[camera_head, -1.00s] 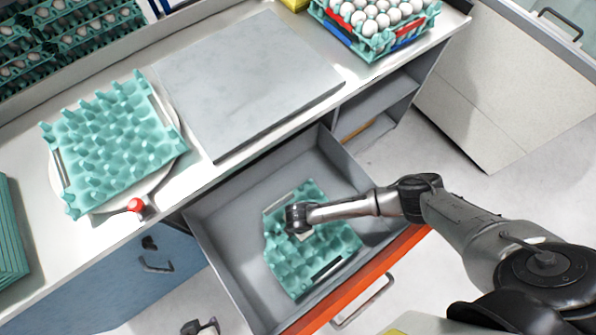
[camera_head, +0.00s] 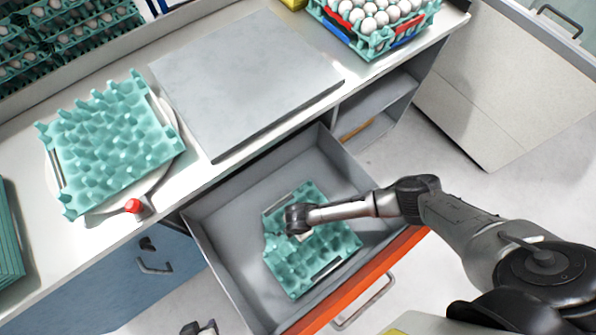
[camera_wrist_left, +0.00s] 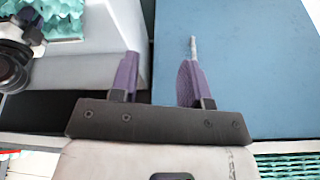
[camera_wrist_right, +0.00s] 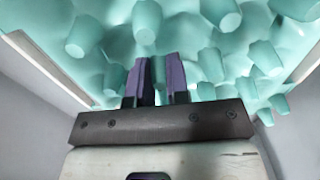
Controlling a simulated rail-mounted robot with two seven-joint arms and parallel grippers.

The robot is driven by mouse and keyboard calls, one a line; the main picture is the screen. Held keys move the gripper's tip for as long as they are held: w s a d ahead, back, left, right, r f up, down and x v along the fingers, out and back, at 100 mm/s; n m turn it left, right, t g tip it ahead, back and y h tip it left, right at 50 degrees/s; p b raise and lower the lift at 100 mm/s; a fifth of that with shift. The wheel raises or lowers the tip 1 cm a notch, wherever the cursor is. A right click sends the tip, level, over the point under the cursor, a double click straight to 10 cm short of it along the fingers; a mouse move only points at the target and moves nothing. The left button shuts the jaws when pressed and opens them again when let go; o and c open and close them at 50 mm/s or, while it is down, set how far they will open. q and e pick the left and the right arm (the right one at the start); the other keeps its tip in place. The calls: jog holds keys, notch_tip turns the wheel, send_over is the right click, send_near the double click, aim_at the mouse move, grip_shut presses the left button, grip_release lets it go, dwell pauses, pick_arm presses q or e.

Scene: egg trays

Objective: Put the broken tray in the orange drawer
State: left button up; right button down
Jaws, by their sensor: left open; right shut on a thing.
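The teal broken tray (camera_head: 325,250) lies inside the open orange-fronted drawer (camera_head: 352,288), with a notch in its left edge. It fills the right wrist view (camera_wrist_right: 190,30). My right gripper (camera_head: 298,228) reaches down into the drawer and is shut on the tray; in the right wrist view the fingers (camera_wrist_right: 155,78) are close together on one of its pegs. I cannot tell whether the tray rests fully on the drawer floor. My left gripper (camera_head: 200,329) is at the bottom edge, left of the drawer; in the left wrist view its fingers (camera_wrist_left: 158,75) are open and empty.
Another teal tray (camera_head: 112,140) sits on a round white plate with a red knob (camera_head: 133,206) on the counter. A grey slab (camera_head: 245,80) lies beside it. An egg-filled tray (camera_head: 375,35) stands at the back. A blue cabinet (camera_head: 125,270) is left of the drawer.

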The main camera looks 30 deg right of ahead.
jog(key=shift+f, duration=0.1)
jog(key=c, duration=1)
grip_release()
jog(key=shift+r, duration=0.3)
notch_tip(320, 180, up, 51)
jog(key=p, duration=4.7)
jog(key=shift+r, duration=0.1)
